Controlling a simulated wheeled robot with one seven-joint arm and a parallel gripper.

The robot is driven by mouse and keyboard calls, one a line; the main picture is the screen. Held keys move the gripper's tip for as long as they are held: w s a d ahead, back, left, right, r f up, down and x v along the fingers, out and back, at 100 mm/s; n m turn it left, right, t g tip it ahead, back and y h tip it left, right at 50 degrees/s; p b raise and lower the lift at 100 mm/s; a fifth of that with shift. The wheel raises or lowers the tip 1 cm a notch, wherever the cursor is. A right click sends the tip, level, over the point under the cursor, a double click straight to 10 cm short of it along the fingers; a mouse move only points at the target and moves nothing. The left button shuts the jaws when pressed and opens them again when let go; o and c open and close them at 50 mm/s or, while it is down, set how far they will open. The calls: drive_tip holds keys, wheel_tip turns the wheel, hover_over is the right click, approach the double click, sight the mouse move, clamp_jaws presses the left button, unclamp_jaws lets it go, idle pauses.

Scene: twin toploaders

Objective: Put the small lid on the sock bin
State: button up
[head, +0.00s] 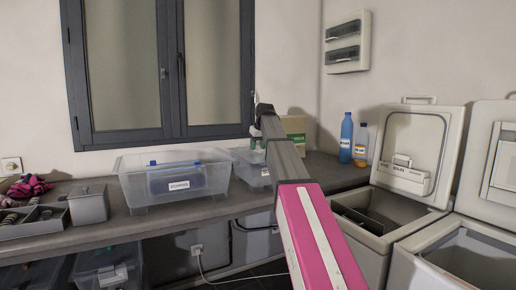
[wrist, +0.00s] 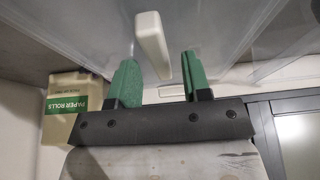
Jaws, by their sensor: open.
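My gripper (wrist: 159,62) is open in the wrist view, its two green fingers apart. A pale bar handle (wrist: 152,42) on a clear panel lies between the fingers, with gaps on both sides. I cannot tell for sure whether this panel is the small lid. Which bin is the sock bin cannot be told; clear bins (head: 107,268) stand under the bench, one with a white label.
A large clear bin (head: 150,196) holding a blue-lidded box stands on the bench (head: 215,215). A grey lidded box (head: 88,205) and pink cloth (head: 30,187) are left. A paper rolls box (wrist: 75,100), bottles (head: 346,138) and two open toploaders (head: 385,220) are right.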

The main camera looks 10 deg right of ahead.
drive_tip(key=v, duration=1.2)
drive_tip(key=shift+r, duration=0.2)
